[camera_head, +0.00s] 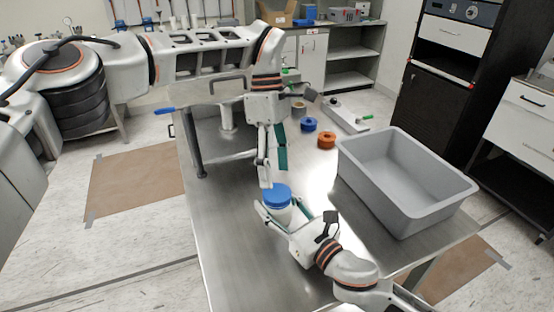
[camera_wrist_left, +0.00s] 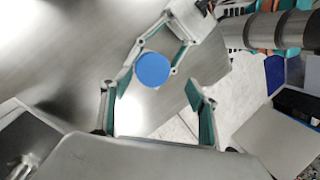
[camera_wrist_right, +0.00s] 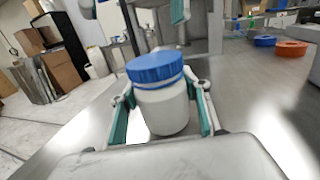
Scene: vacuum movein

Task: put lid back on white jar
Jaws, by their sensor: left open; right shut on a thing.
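The white jar (camera_wrist_right: 165,110) stands upright, with its blue lid (camera_wrist_right: 155,67) resting on top. A thin blue band shows just under the lid's edge; I cannot tell if the lid is fully seated. My right gripper (camera_wrist_right: 161,100) is shut around the jar's body, one finger on each side. In the head view the lid (camera_head: 277,193) is just below my left gripper (camera_head: 273,170), whose fingers point down. My left gripper is open and empty; in the left wrist view the lid (camera_wrist_left: 153,70) shows beyond its fingers, apart from them.
A grey bin (camera_head: 405,185) stands on the metal table to the right. The table's left front is clear.

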